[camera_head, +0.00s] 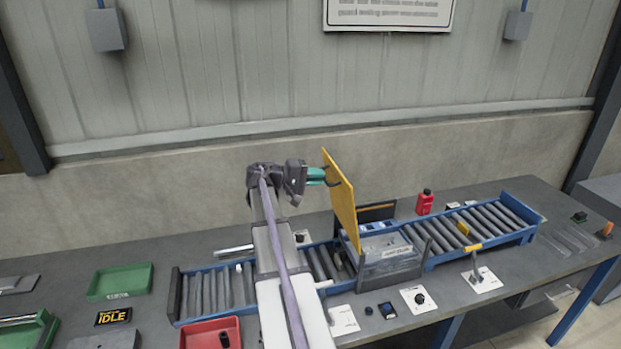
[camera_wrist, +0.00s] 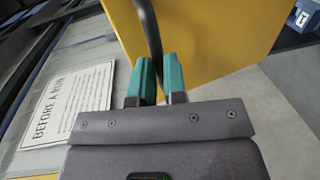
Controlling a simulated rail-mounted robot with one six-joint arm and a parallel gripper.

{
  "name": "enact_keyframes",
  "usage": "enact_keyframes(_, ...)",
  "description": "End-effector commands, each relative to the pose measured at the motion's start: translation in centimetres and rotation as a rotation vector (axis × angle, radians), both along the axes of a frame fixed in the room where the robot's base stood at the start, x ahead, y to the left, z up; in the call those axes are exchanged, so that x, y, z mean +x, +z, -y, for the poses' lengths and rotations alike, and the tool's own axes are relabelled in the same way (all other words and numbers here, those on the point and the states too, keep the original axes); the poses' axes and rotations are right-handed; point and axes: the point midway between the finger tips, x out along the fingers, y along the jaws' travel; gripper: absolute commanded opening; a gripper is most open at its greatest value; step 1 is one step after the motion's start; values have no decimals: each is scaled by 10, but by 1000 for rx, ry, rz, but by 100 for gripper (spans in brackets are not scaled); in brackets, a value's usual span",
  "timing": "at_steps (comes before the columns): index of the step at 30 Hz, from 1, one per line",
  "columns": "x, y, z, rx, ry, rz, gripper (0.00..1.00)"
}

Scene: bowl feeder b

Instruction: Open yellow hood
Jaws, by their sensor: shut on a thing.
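The yellow hood (camera_head: 342,200) is a flat yellow panel standing raised and slightly tilted above the conveyor in the head view. In the wrist view the hood (camera_wrist: 215,35) fills the upper middle, with a dark curved handle (camera_wrist: 148,28) on it. My gripper (camera_head: 326,177) is at the upper left face of the hood. In the wrist view my gripper (camera_wrist: 160,75) has its teal fingers closed on either side of the handle. The hood's lower edge is near the clear-walled housing (camera_head: 390,262); its hinge is not clearly visible.
A blue roller conveyor (camera_head: 480,222) runs along the grey table (camera_head: 150,250). A green tray (camera_head: 121,281) and a red tray (camera_head: 211,333) lie at the left. A lever plate (camera_head: 482,279) and a knob plate (camera_head: 418,299) are in front. The wall is behind.

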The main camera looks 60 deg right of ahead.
Motion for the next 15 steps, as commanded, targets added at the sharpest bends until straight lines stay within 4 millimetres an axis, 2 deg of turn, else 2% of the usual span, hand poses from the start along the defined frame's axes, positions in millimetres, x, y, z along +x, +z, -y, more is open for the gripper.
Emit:
enact_keyframes(10,-4,-3,0,8,-9,5,0)
enact_keyframes(11,-4,-3,0,8,-9,5,14)
enact_keyframes(15,-3,-3,0,6,-7,4,28)
